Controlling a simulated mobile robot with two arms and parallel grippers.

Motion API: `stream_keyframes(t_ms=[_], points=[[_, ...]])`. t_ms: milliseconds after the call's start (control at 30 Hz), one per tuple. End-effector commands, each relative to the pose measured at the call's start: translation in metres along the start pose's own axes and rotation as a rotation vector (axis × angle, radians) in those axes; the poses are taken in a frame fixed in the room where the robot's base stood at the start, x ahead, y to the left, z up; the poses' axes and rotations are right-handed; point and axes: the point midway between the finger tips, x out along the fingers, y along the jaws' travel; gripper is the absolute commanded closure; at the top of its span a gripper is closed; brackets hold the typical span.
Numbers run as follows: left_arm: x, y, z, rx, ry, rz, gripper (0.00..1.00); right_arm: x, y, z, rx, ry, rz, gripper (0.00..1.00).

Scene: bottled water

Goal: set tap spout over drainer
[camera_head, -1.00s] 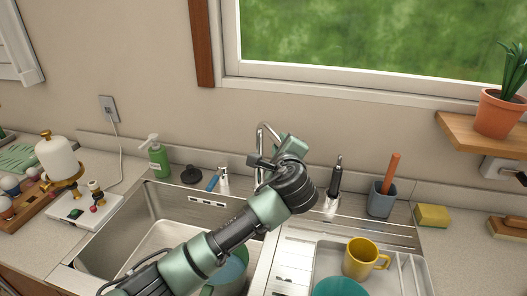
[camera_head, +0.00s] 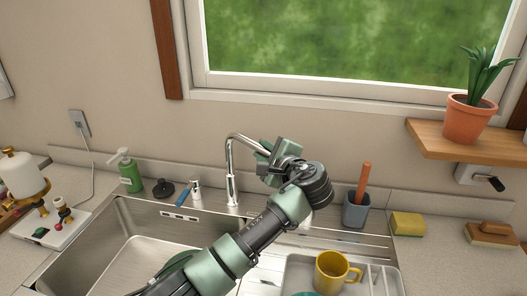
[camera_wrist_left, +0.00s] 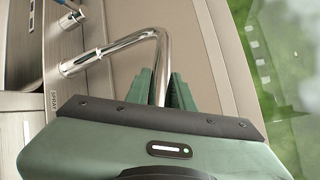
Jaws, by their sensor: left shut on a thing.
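The chrome tap (camera_head: 232,178) stands behind the sink, and its spout (camera_head: 247,139) arches to the right, toward the drainer side. My left gripper (camera_head: 270,150) is at the spout's far end, to the right of the tap's base. In the left wrist view, the spout (camera_wrist_left: 162,52) runs down between the two green fingers (camera_wrist_left: 162,92), which are shut on it. The spout's outlet is hidden behind the gripper. The ridged drainer (camera_head: 345,240) lies right of the basin, partly behind my left arm. My right gripper is not in view.
A tray (camera_head: 386,290) with a yellow mug (camera_head: 331,270) sits on the drainer. A grey cup (camera_head: 355,211) with an orange handle stands behind it, beside a yellow sponge (camera_head: 407,224). A soap bottle (camera_head: 130,174) stands left of the tap. The basin (camera_head: 150,235) is open at left.

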Motion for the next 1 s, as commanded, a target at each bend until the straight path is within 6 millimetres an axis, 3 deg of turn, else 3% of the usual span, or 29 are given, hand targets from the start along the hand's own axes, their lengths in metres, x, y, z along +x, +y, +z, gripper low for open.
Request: stream_keyframes(t_ms=[100,133,200,567,1000], points=[[0.000,-0.001,0.000,-0.002,0.004,-0.002,1.00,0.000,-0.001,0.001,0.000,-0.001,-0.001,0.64],[0.000,-0.001,0.000,-0.002,0.004,-0.002,0.71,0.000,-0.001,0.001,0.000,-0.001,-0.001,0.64],[0.000,-0.001,0.000,-0.002,0.003,-0.002,0.55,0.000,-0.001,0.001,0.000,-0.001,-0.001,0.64],[-0.003,0.000,-0.001,-0.001,0.002,-0.001,0.55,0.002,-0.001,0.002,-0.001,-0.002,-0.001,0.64],[-0.068,0.001,-0.002,-0.002,0.004,-0.003,0.55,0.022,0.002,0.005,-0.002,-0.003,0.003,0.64]])
